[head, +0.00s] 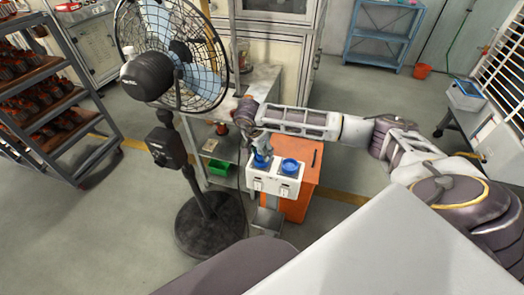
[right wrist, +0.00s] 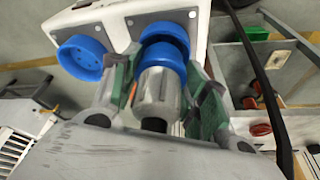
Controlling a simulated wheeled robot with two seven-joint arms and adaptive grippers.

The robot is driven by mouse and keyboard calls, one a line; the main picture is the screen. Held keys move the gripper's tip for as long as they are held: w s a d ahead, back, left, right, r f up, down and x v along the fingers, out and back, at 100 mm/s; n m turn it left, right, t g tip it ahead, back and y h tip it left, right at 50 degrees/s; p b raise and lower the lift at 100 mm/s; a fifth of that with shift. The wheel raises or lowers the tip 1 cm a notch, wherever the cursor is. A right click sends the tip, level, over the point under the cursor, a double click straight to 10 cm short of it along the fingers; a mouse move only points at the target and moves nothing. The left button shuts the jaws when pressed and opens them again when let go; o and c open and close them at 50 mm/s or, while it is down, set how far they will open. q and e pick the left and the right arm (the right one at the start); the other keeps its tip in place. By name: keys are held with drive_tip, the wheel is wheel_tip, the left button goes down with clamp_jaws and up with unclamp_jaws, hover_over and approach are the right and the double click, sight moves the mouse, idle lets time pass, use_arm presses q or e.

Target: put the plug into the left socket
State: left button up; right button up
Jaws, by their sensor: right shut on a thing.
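The white socket box (head: 273,182) carries two blue sockets. The right socket (head: 290,167) is empty; in the right wrist view it shows at the left (right wrist: 82,58). My right gripper (head: 262,146) is over the left socket (head: 262,161). It is shut on the plug (right wrist: 158,92), a grey body with a blue collar, between green-padded fingers. The blue collar meets the blue rim of the left socket (right wrist: 166,32) in the right wrist view and is lined up with it. I cannot tell how deep the plug sits. My left gripper is not in view.
A large standing fan (head: 175,60) is close left of the socket box. An orange cabinet (head: 300,198) is beside and behind the box. A metal bench with a green bin (head: 219,168) is behind the fan. A rack of parts (head: 45,110) stands far left.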

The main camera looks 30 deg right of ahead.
sight(258, 154)
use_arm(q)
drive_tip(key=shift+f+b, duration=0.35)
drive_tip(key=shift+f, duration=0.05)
use_arm(e)
drive_tip(key=shift+f, duration=0.55)
drive_tip(key=o, duration=0.8)
drive_tip(key=shift+p+v, duration=1.7)
drive_tip(key=shift+v, duration=1.15)
drive_tip(key=shift+p+v, duration=0.8)
drive_tip(key=shift+v, duration=0.65)
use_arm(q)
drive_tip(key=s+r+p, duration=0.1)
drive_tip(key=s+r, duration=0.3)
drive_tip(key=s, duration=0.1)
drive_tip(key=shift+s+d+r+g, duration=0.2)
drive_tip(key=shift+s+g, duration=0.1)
use_arm(e)
drive_tip(key=shift+v, duration=1.25)
drive_tip(key=shift+a, duration=0.15)
